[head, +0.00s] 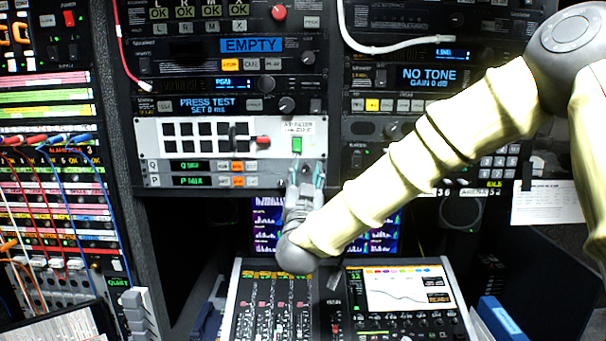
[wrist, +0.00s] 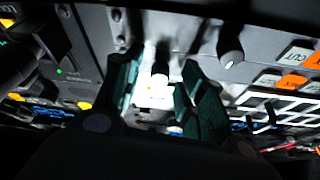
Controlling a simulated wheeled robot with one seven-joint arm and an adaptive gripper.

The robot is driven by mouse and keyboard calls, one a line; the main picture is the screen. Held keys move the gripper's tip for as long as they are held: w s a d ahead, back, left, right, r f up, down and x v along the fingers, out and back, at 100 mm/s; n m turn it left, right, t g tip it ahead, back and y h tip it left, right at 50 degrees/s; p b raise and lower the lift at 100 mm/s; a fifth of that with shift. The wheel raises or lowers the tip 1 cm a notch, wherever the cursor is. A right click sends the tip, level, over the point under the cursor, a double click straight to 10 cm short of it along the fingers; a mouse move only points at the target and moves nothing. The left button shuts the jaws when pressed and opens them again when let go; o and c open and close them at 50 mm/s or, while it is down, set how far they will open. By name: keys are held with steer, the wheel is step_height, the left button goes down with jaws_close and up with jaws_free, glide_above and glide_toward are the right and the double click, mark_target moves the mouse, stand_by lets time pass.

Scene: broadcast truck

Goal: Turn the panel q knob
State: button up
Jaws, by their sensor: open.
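The white panel (head: 222,128) has two rows lettered Q and P at its lower left, each with a small green display and buttons. My gripper (head: 306,178) is at the panel's lower right, fingers pointing up at it, and hides what lies behind them. In the wrist view, my gripper (wrist: 160,82) is open, with a dark finger on each side of a small knob (wrist: 160,66). I cannot tell whether the fingers touch it. A second knob (wrist: 231,52) sticks out to the right, outside the fingers. No lettering shows which knob belongs to Q.
A red knob (head: 263,141) and a green light (head: 297,145) sit on the panel near my gripper. A screen (head: 268,222) and a mixing desk (head: 290,307) lie below. Patch cables (head: 62,150) hang at the left. A white cable (head: 385,48) loops at the upper right.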

jaws_close()
steer(key=shift+f+b, duration=0.15)
steer(key=shift+b, duration=0.4)
